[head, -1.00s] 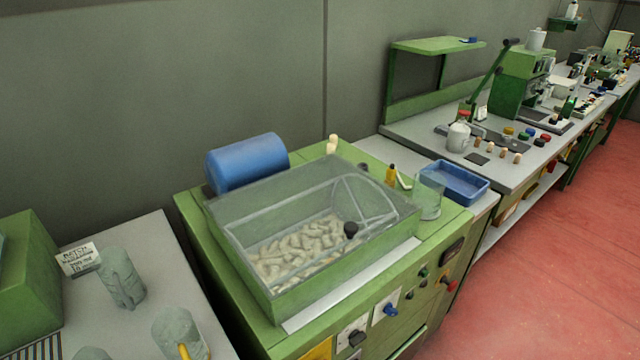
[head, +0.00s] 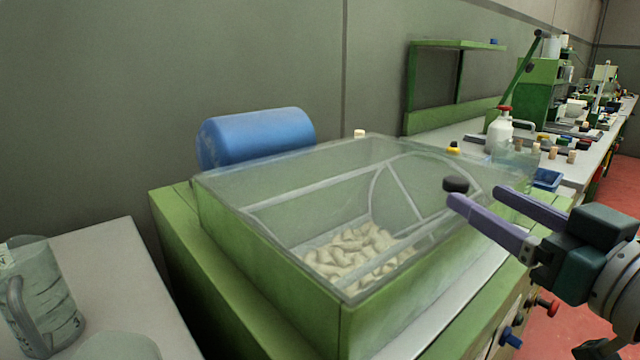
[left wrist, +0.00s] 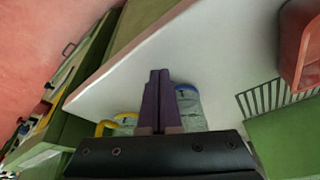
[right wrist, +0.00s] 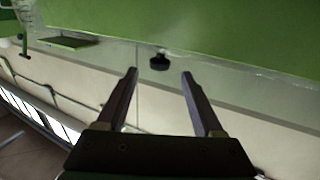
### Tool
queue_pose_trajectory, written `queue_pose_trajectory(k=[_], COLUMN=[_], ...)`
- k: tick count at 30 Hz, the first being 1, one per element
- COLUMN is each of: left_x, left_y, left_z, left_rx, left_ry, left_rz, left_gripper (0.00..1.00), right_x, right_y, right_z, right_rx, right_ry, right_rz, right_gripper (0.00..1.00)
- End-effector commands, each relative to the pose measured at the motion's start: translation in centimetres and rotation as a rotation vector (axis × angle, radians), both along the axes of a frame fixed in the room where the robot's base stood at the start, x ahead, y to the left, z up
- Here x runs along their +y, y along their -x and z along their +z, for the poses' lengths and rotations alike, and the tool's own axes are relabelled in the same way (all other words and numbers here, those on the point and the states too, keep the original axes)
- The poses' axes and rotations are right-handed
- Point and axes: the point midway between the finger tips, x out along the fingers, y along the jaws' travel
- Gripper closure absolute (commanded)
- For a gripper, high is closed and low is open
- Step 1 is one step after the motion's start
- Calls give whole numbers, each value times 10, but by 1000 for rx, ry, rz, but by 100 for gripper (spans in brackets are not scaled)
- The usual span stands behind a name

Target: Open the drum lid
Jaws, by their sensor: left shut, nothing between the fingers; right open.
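The drum lid (head: 290,190) is a clear, flat panel lying closed on the green tumbling drum box (head: 275,275), with pale corks visible inside. A black knob (head: 456,184) stands on the lid near its right front edge; it also shows in the right wrist view (right wrist: 160,61). My right gripper (head: 476,197) is open and empty, its fingertips close to the knob. In the right wrist view the knob lies just beyond the fingertips, between their lines.
A blue cylinder (head: 255,137) lies behind the box. A grey mug (head: 38,295) stands on the side table (head: 115,265) at left. A blue tray (head: 546,179) and a white bottle (head: 498,132) are to the right. Coloured knobs project from the machine's front.

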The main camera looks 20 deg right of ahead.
Motion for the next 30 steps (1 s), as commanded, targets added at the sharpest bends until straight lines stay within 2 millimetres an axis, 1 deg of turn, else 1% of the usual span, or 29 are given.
queue_pose_trajectory(k=[5,9,15,18,21,29,30], left_x=[0,0,0,0,0,0,0], left_y=[1,1,1,1,1,1,1], left_z=[0,-3,-6,-7,-7,-7,-7], left_rx=[2,2,2,2,2,2,2], left_ry=[1,1,1,1,1,1,1], left_rz=[0,0,0,0,0,1,1], left_gripper=[100,100,100,100,100,100,100], right_x=[0,0,0,1,1,1,1], right_y=[-26,-52,-80,-88,-92,-93,-93], right_z=[2,2,1,1,1,1,1], right_rx=[-2,-2,1,2,4,4,4], right_ry=[0,-1,-1,0,0,0,0], right_rz=[0,0,1,1,2,2,2], right_gripper=[31,31,31,31,31,31,36])
